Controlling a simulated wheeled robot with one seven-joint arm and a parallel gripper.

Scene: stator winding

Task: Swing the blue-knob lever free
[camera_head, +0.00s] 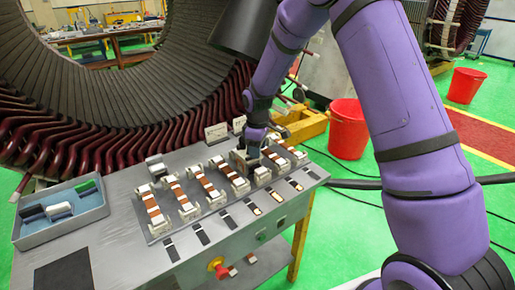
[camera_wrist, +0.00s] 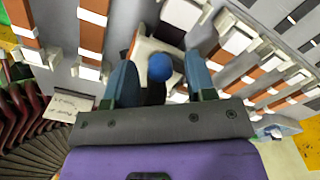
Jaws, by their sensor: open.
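The blue knob (camera_wrist: 159,67) shows in the wrist view on a dark stem in front of a white lever block (camera_wrist: 156,48). My gripper (camera_wrist: 160,62) is open, with one finger on each side of the knob. I cannot tell whether either finger touches it. In the head view my gripper (camera_head: 247,160) is low over the row of clamps, near the right end of the bench. The knob is hidden there behind my gripper.
Several white and copper-coloured clamp strips (camera_head: 152,207) stand on the grey bench (camera_head: 120,240). A grey tray (camera_head: 92,215) with small blocks is at the left. The large stator (camera_head: 90,110) rises behind. A red bucket (camera_head: 348,130) stands on the floor at right.

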